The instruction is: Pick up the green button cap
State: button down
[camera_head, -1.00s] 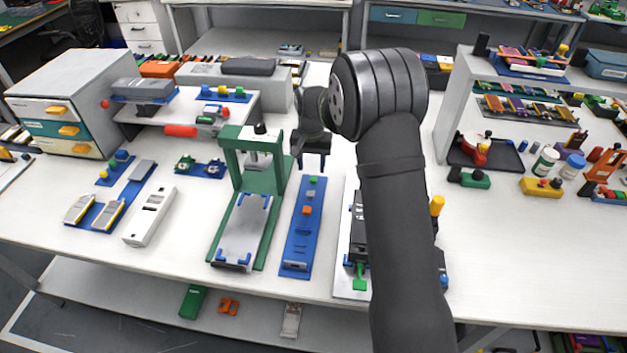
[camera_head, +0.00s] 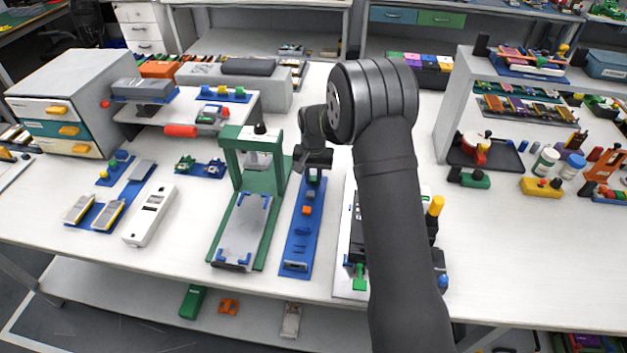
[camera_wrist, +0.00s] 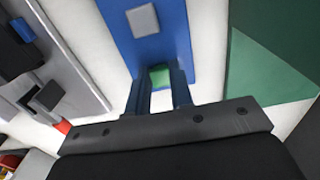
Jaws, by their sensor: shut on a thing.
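The green button cap (camera_wrist: 160,76) sits between the two fingers of my gripper (camera_wrist: 160,84) in the wrist view, at the end of the blue strip (camera_wrist: 172,45). My gripper is shut on the cap. In the head view my gripper (camera_head: 313,177) is low over the far end of the blue strip (camera_head: 297,248), and the cap is mostly hidden there. I cannot tell whether the cap still touches the strip. A grey square cap (camera_wrist: 142,20) shows farther along the strip, and an orange cap (camera_head: 307,210) lies on it nearer the front.
A green press frame (camera_head: 231,170) stands close on the left of the strip. A pale plate (camera_head: 346,283) with dark parts lies on the right, partly behind my arm. A white block (camera_head: 150,216) lies farther left. The tabletop at the right front is clear.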

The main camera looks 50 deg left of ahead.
jog(key=shift+r, duration=0.5)
jog(key=r, duration=0.3)
jog(key=shift+w+d+r, duration=0.35)
jog(key=shift+r, duration=0.05)
jog(key=w+d+r, duration=0.6)
jog(key=d, duration=0.3)
jog(key=shift+r, duration=0.1)
jog(key=s+d+r, duration=0.1)
jog(key=d, duration=0.6)
jog(key=shift+s+r, duration=0.3)
jog(key=shift+f, duration=0.1)
